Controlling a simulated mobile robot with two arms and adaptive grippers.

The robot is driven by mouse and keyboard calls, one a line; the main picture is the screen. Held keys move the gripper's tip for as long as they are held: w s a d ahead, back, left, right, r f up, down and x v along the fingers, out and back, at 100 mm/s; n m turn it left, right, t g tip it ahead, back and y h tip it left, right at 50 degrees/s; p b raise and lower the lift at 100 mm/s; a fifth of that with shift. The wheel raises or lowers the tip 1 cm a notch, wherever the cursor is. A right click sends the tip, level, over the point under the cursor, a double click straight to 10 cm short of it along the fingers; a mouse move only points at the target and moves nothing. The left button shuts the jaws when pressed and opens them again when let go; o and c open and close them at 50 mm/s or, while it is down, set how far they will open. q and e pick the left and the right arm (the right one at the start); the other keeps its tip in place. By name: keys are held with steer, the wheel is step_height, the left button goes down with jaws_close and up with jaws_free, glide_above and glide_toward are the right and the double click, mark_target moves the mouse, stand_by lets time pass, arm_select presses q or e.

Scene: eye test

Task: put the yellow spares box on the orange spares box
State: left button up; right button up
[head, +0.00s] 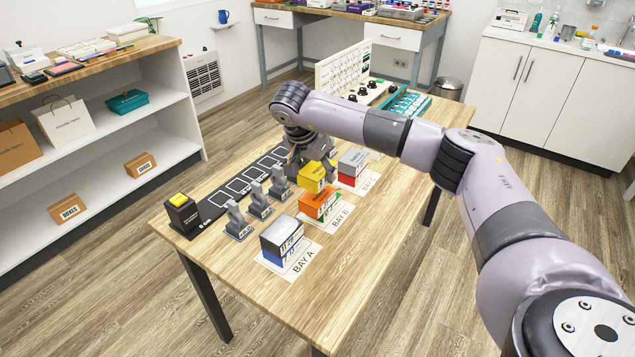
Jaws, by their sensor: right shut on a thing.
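The yellow spares box (311,180) is held in my right gripper (311,162), which comes down on it from above and is shut on it. My fingers and wrist hide part of the box. The orange spares box (316,204) stands at BAY B on the wooden table. In the picture, the yellow box appears just behind and above the orange box. I cannot tell whether the two touch. My left gripper is not in view.
At BAY A, a grey-topped box (283,231) sits over a blue one. At BAY C, another grey-topped box (353,159) sits over a red one. Several grey stands (238,221) and a black block with a yellow top (182,212) line the left. The table's (293,310) front is bare.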

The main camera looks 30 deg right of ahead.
steer(key=shift+f, duration=2.05)
steer(key=shift+f, duration=0.15)
steer(key=o, duration=1.2)
steer(key=b+v, duration=0.1)
steer(key=v, duration=1.1)
steer(key=shift+r, duration=0.2)
